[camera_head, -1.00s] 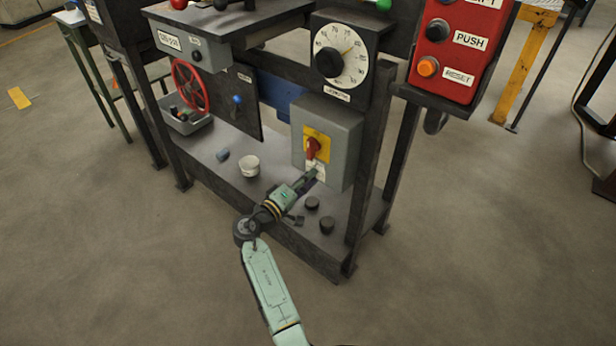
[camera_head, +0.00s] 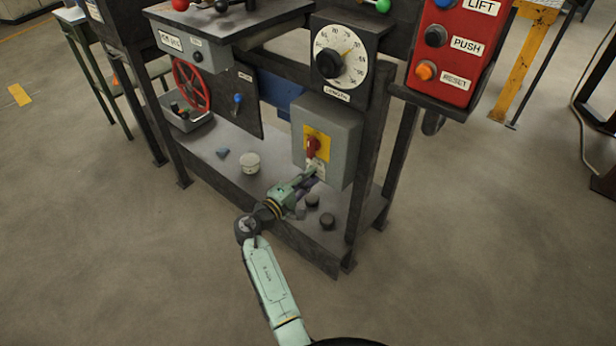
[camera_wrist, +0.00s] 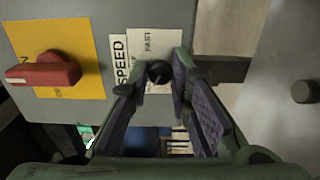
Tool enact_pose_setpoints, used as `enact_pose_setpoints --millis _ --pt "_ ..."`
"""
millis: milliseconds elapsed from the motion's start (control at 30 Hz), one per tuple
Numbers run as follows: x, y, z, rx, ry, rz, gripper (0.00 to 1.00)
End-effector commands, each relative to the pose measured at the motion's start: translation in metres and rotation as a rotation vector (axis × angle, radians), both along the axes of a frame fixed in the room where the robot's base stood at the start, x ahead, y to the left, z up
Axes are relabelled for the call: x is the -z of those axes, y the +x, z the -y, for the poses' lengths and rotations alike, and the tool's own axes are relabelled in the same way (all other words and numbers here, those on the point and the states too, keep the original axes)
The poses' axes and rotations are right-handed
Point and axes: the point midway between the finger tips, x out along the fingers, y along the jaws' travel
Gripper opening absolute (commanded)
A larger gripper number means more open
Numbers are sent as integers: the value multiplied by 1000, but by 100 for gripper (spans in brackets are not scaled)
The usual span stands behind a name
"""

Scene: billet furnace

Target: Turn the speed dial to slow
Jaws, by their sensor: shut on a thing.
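The speed dial (camera_wrist: 158,72) is a small dark round knob beside a white label reading "SPEED" and "FAST" in the wrist view. It sits on the front of the grey switch box (camera_head: 342,125), below the red rotary switch (camera_head: 313,147) on its yellow plate. My gripper (camera_wrist: 160,80) has its fingertips closed on either side of the knob in the wrist view. In the head view my gripper (camera_head: 312,178) reaches the lower front of the box and hides the dial. The slow marking and the knob's pointer cannot be made out.
The red rotary switch is close beside my fingers in the wrist view. Dark round pucks (camera_head: 327,221) and a white cup (camera_head: 250,163) stand on the shelf below. The length dial (camera_head: 340,58) is above the box, and a red button panel (camera_head: 452,50) is at upper right.

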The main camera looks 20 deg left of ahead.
Motion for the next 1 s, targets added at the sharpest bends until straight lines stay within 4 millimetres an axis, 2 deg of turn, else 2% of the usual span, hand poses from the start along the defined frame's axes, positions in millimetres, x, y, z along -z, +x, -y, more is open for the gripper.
enact_pose_setpoints --millis 133,167,433,767,867,1000 --pt "1 -1 -1 -2 -1 -1 0" --pt "1 -1 -1 -2 -1 -1 21" --pt "0 0 -1 -1 1 0 39" --pt "0 -2 -1 -1 1 0 39" --pt "1 -10 -4 -2 1 -1 39" --pt "1 -34 -13 -4 0 -1 39"
